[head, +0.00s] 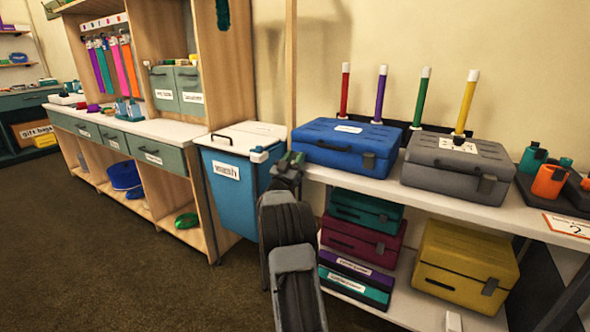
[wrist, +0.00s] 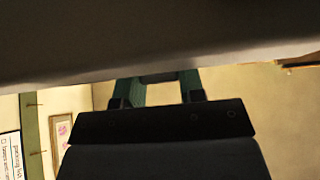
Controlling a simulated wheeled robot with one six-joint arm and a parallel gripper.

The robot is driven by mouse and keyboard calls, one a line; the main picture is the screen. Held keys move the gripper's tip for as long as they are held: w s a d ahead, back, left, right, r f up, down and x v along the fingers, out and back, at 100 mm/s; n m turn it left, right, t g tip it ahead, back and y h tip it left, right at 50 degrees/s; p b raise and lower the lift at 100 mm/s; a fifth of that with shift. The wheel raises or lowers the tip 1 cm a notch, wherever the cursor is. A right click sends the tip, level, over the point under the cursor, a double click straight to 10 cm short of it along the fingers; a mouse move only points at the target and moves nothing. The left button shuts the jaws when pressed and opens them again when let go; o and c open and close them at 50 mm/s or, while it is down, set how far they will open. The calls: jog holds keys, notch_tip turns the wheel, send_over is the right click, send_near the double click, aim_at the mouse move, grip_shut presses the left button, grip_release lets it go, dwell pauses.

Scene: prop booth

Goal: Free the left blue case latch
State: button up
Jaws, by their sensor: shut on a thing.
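The blue case (head: 345,148) lies closed on the white shelf top, with a dark latch (head: 368,161) showing near the right of its front. My gripper (head: 291,158) is at the case's left front end and covers the spot of the left latch in the head view. In the wrist view my gripper (wrist: 158,85) has its two greenish fingers on either side of a small dark piece (wrist: 158,77), which looks like the left latch. The fingertips reach a broad dark surface across the top of that view. Whether the latch is up or down is hidden.
A grey case (head: 458,168) stands to the right on the same top, with coloured tubes behind. A blue bin (head: 228,185) with a white lid stands close left of my arm. More cases, including a yellow one (head: 467,262), fill the shelf below.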

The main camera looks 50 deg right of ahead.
jog(key=shift+f+h+b, duration=0.15)
jog(key=shift+h+b, duration=0.25)
jog(key=shift+b, duration=0.25)
jog(key=o, duration=0.9)
jog(key=shift+o, duration=0.2)
jog(key=shift+f, duration=0.1)
jog(key=p+v, duration=0.1)
jog(key=v, duration=1.2)
jog(key=shift+a+f+p, duration=0.25)
jog(key=shift+a+p, duration=0.1)
jog(key=shift+s, duration=0.1)
